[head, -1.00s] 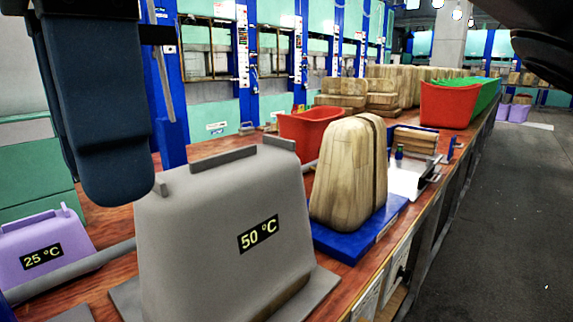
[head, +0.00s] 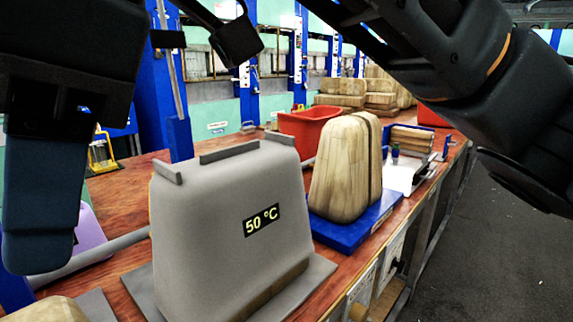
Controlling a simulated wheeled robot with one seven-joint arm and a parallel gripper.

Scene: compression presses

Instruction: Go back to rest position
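The black segments of my arm (head: 450,60) cross the upper right of the head view, close to the camera. A black jointed piece (head: 236,40) hangs in from the top, left of centre, and looks like part of my gripper. It is in the air above the grey cover marked 50 °C (head: 225,210), apart from it. The other fingertip cannot be made out, so whether the gripper is open or shut does not show. Nothing is visibly held by that piece.
A large dark block (head: 45,190) hangs close at left. A red bin (head: 305,130) is behind. The floor (head: 500,260) at right is clear.

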